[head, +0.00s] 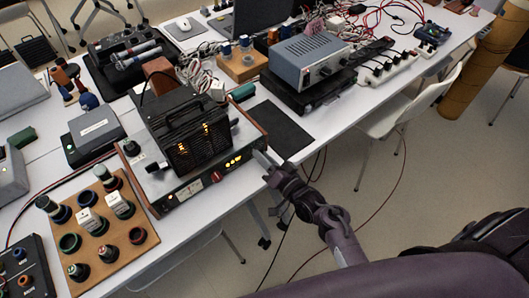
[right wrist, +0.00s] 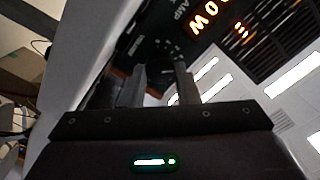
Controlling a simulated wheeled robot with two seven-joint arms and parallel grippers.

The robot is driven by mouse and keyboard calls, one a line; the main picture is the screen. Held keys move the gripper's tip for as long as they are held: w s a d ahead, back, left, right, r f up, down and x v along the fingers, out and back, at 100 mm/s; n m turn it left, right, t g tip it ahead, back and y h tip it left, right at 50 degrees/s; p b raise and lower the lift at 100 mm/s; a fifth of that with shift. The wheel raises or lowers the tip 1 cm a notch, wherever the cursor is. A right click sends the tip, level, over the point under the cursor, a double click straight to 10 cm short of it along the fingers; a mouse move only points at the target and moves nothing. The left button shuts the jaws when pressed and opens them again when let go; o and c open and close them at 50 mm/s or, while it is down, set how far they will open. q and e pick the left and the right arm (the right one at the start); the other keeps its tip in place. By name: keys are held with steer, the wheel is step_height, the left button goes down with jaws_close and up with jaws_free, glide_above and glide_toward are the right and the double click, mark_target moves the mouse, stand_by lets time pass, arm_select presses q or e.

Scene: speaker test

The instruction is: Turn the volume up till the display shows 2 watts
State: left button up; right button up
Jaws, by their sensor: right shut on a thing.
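The right wrist view shows large orange characters (right wrist: 210,86), steeply angled, including what look like zeros and a W; I cannot read the full value. My right gripper (head: 266,163) is at the panel's right end, shut on the volume knob, which its fingers (right wrist: 158,85) mostly hide. My left gripper is not in view.
A wooden board with several knobs (head: 138,235) lies left of the amplifier. A grey device (head: 312,58) on a black unit stands behind right, beside a dark mat (head: 275,128). A white chair (head: 400,112) stands right of the table.

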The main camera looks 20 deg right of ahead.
steer(key=shift+r+m+p, duration=0.1)
steer(key=shift+m+p, duration=0.65)
steer(key=shift+m, duration=0.55)
steer(key=o, duration=1)
steer(key=v, duration=0.7)
steer(key=shift+s+d, duration=0.15)
steer(key=shift+s, duration=0.2)
